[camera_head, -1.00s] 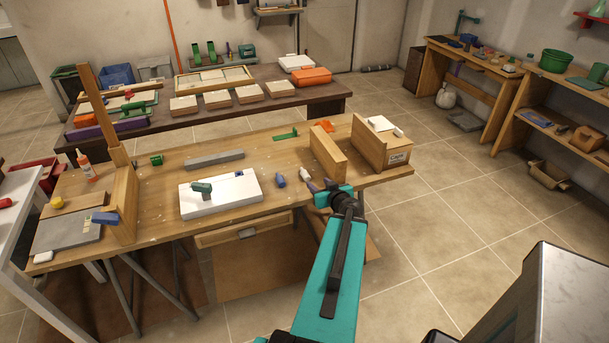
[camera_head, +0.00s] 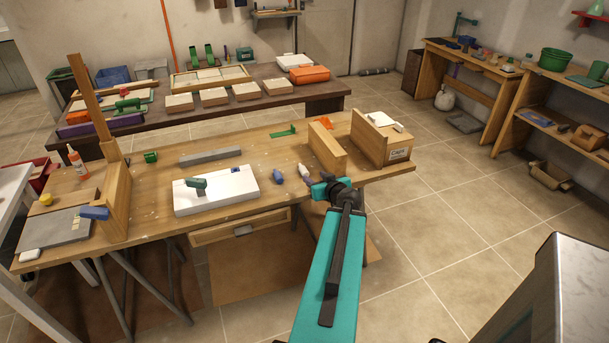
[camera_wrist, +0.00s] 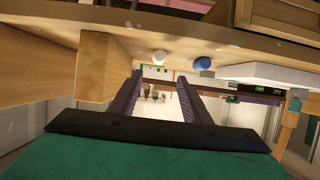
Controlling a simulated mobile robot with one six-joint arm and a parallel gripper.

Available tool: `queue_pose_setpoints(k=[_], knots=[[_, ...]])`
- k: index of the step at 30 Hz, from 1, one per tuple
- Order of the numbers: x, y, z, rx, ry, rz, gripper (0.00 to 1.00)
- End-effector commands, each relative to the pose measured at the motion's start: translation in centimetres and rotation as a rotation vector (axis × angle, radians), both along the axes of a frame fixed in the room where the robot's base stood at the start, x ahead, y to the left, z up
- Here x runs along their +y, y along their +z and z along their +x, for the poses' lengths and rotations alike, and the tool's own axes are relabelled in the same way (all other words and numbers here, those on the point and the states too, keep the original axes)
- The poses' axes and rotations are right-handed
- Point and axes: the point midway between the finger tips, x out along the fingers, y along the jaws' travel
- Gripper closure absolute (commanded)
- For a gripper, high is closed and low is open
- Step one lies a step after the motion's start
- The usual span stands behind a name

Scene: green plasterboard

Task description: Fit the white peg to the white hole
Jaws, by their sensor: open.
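The white peg (camera_head: 304,171) lies on the wooden workbench (camera_head: 150,213), just left of the upright wooden blocks. It also shows in the wrist view (camera_wrist: 160,57), beyond my fingertips. My gripper (camera_head: 314,184) is at the bench's front edge, close to the white peg and apart from it. In the wrist view its two dark purple fingers (camera_wrist: 158,82) are spread with nothing between them. A thick white board (camera_head: 190,206) lies left of centre on the bench, bearing a green piece (camera_head: 197,184) and a small blue mark. I cannot make out a white hole.
A blue peg (camera_head: 279,177) lies just left of the white peg. Wooden blocks (camera_head: 327,148) and (camera_head: 368,143) stand to the right. A grey bar (camera_head: 210,156) lies behind the white board. A green piece (camera_head: 283,133) lies farther back. Bench surface around the pegs is mostly clear.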

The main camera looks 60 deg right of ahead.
Motion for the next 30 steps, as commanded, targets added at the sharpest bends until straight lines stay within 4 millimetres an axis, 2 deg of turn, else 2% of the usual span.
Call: queue_pose_setpoints(k=[30], knots=[[-0.81, -0.87, 1.06, 0.003, -0.001, 0.001, 0.56]])
